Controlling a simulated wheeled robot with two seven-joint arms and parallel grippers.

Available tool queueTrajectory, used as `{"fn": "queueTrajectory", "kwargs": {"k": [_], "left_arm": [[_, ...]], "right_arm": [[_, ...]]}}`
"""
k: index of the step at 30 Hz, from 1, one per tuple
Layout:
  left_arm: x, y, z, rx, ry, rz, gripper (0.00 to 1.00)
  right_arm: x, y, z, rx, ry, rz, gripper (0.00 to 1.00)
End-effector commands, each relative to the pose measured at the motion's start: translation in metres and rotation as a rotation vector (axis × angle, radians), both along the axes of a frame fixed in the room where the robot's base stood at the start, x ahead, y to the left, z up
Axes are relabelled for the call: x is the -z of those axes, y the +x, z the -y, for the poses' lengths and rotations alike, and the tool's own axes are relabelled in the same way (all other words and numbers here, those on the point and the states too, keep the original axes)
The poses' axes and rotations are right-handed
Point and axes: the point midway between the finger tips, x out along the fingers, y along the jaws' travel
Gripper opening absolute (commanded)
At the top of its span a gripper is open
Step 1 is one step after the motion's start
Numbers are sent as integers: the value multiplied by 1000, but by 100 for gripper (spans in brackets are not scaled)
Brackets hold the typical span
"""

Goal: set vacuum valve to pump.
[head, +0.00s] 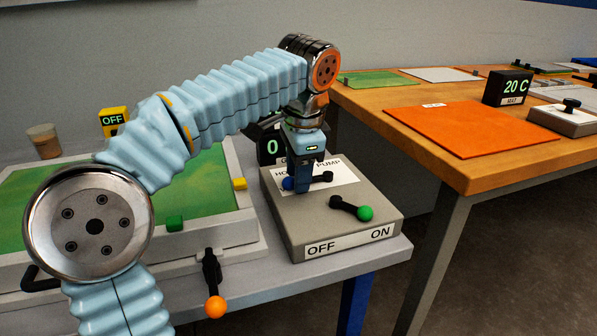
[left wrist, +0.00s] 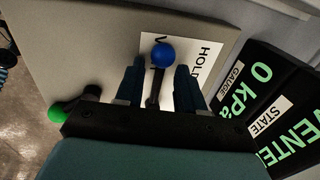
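The vacuum valve is a black lever with a blue ball (head: 288,184) on a grey box (head: 305,221). Its pivot end (head: 325,177) lies to the right, over a white label with HOLD and PUMP partly readable. The ball points left, away from PUMP. My left gripper (head: 304,186) is low over the lever, fingers down. In the left wrist view, the blue ball (left wrist: 162,55) and its black stem lie between the fingers (left wrist: 160,84), with gaps on both sides, so the gripper is open around the lever. My right gripper is not in view.
A green-ball lever (head: 364,213) sits on the same box near OFF and ON, its ball toward ON. A display (left wrist: 262,100) reads 0 kPa and a partly cut VENTE. An orange-ball lever (head: 215,306) is at the front left. An orange mat (head: 470,128) lies on the right table.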

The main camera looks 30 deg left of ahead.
Motion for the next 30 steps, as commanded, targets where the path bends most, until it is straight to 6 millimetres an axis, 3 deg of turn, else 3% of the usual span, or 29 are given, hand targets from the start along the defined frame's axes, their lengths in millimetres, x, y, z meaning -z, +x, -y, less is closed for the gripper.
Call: {"fn": "queueTrajectory", "kwargs": {"k": [2,9,21,30], "left_arm": [[0,0,0,0,0,0,37],[0,0,0,0,0,0,0],[-1,0,-1,16,-1,-1,0],[-4,3,-12,148,0,0,0]], "right_arm": [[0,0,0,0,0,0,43],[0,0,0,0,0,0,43],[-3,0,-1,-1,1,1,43],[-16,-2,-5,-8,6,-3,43]]}}
